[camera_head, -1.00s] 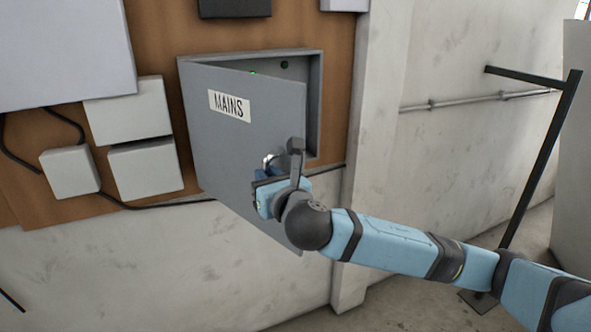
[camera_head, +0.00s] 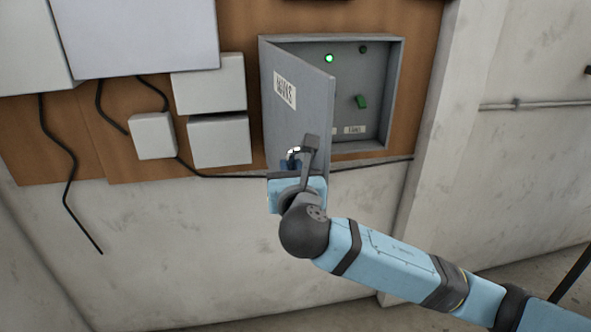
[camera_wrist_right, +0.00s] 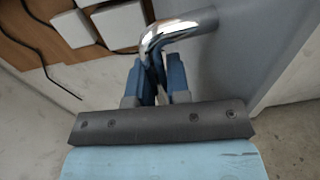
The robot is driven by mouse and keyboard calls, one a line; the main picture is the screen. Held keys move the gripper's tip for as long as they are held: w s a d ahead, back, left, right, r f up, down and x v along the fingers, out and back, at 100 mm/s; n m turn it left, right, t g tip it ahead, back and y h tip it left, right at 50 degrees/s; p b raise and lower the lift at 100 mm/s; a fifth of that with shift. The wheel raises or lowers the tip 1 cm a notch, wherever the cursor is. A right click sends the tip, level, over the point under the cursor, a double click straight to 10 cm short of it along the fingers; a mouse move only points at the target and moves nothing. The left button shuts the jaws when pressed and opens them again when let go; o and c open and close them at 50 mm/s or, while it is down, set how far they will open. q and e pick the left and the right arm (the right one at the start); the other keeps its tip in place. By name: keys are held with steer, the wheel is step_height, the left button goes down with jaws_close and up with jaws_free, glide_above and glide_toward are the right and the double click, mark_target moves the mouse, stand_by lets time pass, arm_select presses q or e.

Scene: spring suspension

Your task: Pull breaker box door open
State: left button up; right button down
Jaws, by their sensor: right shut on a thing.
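The grey breaker box door (camera_head: 297,110), labelled MAINS, is hinged on its left side and stands wide open, swung out toward me. The open box (camera_head: 385,100) shows a lit green light (camera_head: 329,58), a dark green one and a green switch (camera_head: 361,101). My right gripper (camera_head: 292,162) is at the door's lower outer face, shut on the chrome door handle (camera_head: 294,151). In the right wrist view, the bent handle (camera_wrist_right: 172,38) passes at the blue fingertips (camera_wrist_right: 158,68). The exact contact is partly hidden. My left gripper is not in view.
White boxes (camera_head: 220,140) and black cables (camera_head: 68,190) are on the wooden board left of the door. A concrete pillar (camera_head: 435,110) and a wall pipe (camera_head: 530,104) are on the right. The space in front of the wall looks free.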

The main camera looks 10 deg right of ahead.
steer(key=c, duration=1.1)
jaws_free()
steer(key=shift+s, duration=0.1)
steer(key=s+a+b, duration=0.1)
steer(key=s+b, duration=0.2)
steer(key=s, duration=1)
steer(key=shift+s+a, duration=0.15)
steer(key=shift+s, duration=0.15)
